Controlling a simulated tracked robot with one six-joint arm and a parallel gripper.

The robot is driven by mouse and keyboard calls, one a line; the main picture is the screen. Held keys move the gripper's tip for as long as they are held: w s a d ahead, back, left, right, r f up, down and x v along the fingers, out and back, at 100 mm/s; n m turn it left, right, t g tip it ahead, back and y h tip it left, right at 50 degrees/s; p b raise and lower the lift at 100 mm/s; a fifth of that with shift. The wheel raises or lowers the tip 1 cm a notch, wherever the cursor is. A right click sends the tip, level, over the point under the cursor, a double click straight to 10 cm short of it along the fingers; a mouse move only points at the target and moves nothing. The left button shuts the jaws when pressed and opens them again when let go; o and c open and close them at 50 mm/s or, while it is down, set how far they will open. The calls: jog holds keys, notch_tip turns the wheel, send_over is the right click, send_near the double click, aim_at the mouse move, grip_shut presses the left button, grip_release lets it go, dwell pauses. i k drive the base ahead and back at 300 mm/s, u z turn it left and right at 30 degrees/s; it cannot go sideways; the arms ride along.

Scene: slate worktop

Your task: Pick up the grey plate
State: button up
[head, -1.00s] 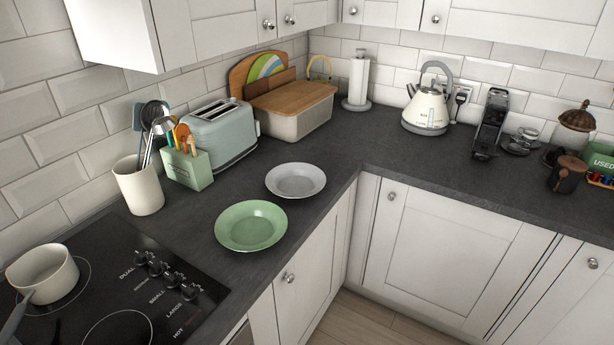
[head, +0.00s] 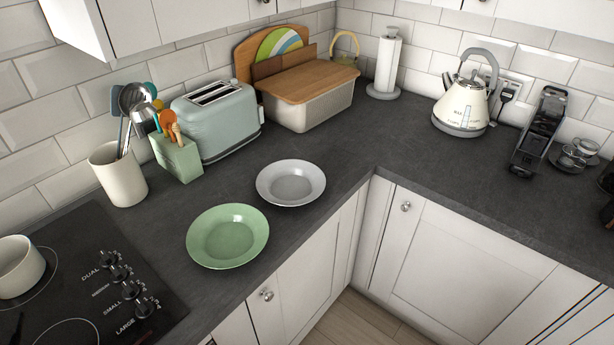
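The grey plate (head: 291,183) lies flat and empty on the slate worktop in the head view, near the inner corner of the counter. A green plate (head: 228,236) lies just in front of it and to its left, closer to the front edge. The two rims are close together. My gripper is not in view.
A toaster (head: 214,122), a green utensil box (head: 177,158) and a white utensil pot (head: 119,175) stand behind and left of the plates. A bread bin (head: 306,103) stands behind. The hob (head: 85,280) is at left. The worktop (head: 370,140) right of the grey plate is clear.

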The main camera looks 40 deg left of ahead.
aim_at(287, 183)
jog(key=i, duration=0.85)
jog(key=u, duration=4.35)
